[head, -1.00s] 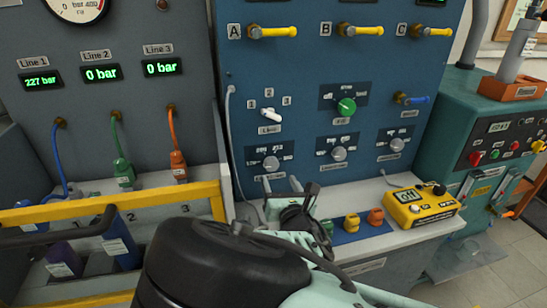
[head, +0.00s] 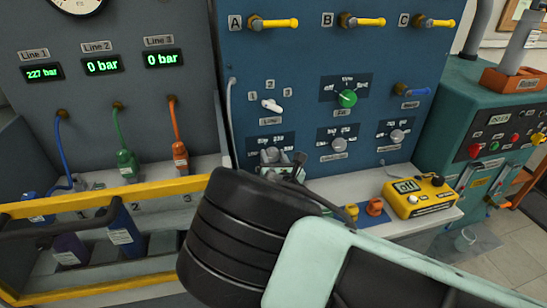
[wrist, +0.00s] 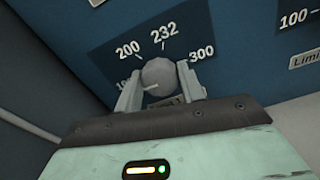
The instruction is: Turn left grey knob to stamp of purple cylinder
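The left grey knob (head: 272,155) is on the blue panel's lower left dial. In the wrist view the knob (wrist: 159,74) sits below the marks 200, 232 and 300. Its white line points down-left, toward a partly hidden mark starting with 10. My gripper (wrist: 160,88) has one finger on each side of the knob, very close to it; I cannot tell whether they press on it. In the head view my gripper (head: 272,160) is at the knob, partly hidden by my arm. The purple cylinder (head: 69,248) stands in the lower left rack; its label is too small to read.
A yellow rail (head: 110,196) crosses in front of the rack at left. A blue cylinder (head: 124,240) stands beside the purple one. A green knob (head: 347,98) and other grey knobs (head: 339,144) are to the right. A yellow meter (head: 418,197) lies on the ledge.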

